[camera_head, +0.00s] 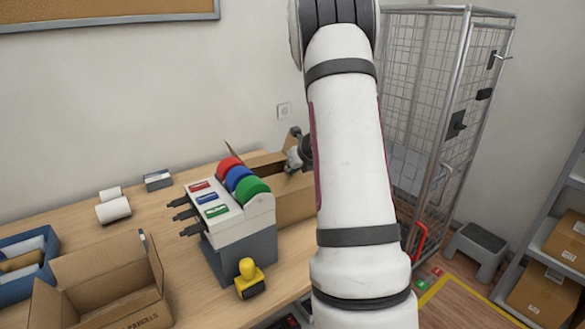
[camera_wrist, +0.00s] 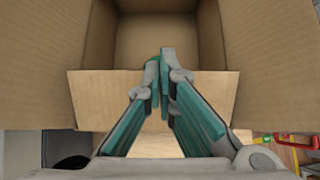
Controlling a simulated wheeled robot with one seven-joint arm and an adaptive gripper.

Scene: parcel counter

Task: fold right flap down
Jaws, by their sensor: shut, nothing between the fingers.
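An open cardboard box (camera_head: 296,207) stands on the counter behind the tape dispenser, partly hidden by my arm. In the wrist view, I look into its empty interior (camera_wrist: 158,40). A right flap (camera_wrist: 278,60) and a left flap (camera_wrist: 40,65) spread open at the sides. A smaller near flap (camera_wrist: 95,98) lies outward below my fingers. My gripper (camera_wrist: 160,62) is shut and empty, its tips over the box opening near that flap's fold. Whether the fingers touch cardboard I cannot tell. In the head view the gripper is mostly hidden behind my arm.
A tape dispenser (camera_head: 236,222) with red, blue and green rolls stands close in front of the box. A yellow stamp (camera_head: 249,279), another open box (camera_head: 100,287), a blue bin (camera_head: 27,268) and white rolls (camera_head: 113,210) are on the counter. A wire cage (camera_head: 440,110) stands right.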

